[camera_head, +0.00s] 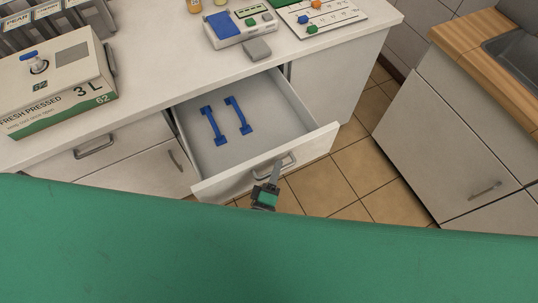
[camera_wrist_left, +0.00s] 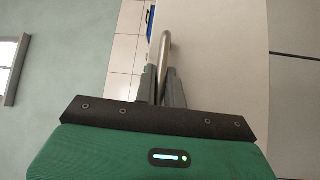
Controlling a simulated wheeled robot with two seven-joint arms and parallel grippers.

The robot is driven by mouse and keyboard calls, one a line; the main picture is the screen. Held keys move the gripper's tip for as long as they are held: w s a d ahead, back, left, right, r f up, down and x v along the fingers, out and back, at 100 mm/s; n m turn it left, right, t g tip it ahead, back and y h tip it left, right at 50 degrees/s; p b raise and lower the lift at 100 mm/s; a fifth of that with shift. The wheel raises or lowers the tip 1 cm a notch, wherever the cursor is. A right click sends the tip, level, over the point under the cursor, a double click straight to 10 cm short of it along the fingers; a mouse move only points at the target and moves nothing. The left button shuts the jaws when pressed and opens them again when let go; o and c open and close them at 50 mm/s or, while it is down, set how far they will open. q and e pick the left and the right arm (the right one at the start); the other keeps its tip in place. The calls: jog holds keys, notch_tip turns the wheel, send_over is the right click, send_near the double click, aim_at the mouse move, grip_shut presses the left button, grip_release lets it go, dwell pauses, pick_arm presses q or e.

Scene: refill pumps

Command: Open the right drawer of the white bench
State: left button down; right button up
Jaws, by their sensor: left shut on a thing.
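The right drawer (camera_head: 321,142) of the white bench (camera_head: 340,70) stands pulled well out, and its grey inside is visible. Two blue handle-shaped parts (camera_head: 213,125) lie in it side by side. My left gripper (camera_head: 274,172) is at the front of the drawer, shut on its metal bar handle (camera_head: 289,160). In the left wrist view the two fingers (camera_wrist_left: 162,76) close around the handle (camera_wrist_left: 165,45), which rises between them. My right gripper is in neither view.
A juice box (camera_head: 60,85) with a blue tap stands on the bench top at left. A device with a blue screen (camera_head: 222,24) sits further back. A wooden-topped sink cabinet (camera_head: 450,140) stands at right, with tiled floor (camera_head: 340,185) between.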

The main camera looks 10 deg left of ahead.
pick_arm(q)
jog(key=shift+s+d, duration=0.4)
jog(key=shift+s, duration=0.15)
jog(key=c, duration=1.8)
grip_release()
jog(key=shift+o, duration=0.2)
